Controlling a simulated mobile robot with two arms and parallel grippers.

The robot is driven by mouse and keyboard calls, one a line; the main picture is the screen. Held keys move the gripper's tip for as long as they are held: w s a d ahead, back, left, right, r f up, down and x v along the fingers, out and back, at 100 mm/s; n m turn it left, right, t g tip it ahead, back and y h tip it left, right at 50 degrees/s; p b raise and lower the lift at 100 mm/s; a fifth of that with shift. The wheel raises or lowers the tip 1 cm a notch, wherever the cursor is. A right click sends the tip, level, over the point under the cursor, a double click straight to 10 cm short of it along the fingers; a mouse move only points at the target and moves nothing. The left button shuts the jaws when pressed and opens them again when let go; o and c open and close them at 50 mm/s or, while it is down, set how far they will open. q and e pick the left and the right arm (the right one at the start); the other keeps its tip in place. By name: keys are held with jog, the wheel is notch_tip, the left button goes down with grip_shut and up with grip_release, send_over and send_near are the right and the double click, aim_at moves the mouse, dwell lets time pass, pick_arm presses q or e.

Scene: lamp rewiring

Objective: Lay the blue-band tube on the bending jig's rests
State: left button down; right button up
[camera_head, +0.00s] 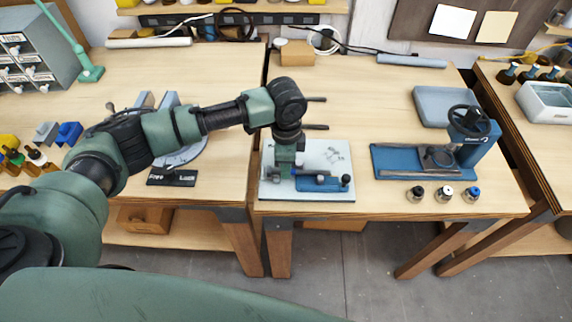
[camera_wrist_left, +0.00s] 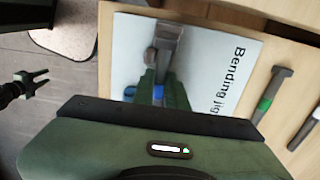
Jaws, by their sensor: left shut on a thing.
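My left gripper (camera_head: 285,160) is over the left part of the bending jig, pointing down, and shut on a grey tube (camera_wrist_left: 166,42). In the left wrist view the tube sits at the green fingers (camera_wrist_left: 153,88), above the jig's white plate (camera_wrist_left: 215,82). Blue shows between the fingers; I cannot tell whether it is the tube's band or the jig. Whether the tube touches the rests is hidden. In the head view the jig's blue body (camera_head: 318,184) stands on the white plate (camera_head: 335,155). My right gripper (camera_wrist_left: 32,78) is at the wrist view's left edge, fingers apart.
Behind the plate lie a green-banded grey piece (camera_wrist_left: 268,100) and another grey piece (camera_wrist_left: 305,130). To the right stand a blue press (camera_head: 425,160) and several small bottles (camera_head: 443,194). A black FREE/LOCK sign (camera_head: 172,178) lies left. The table between plate and press is clear.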

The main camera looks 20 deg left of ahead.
pick_arm(q)
jog(key=shift+f, duration=0.1)
jog(key=c, duration=1.3)
grip_release()
jog(key=shift+c, duration=0.2)
notch_tip(320, 180, up, 6)
jog(key=shift+r+b, duration=0.2)
jog(key=shift+b, duration=0.55)
jog(key=shift+r, duration=0.7)
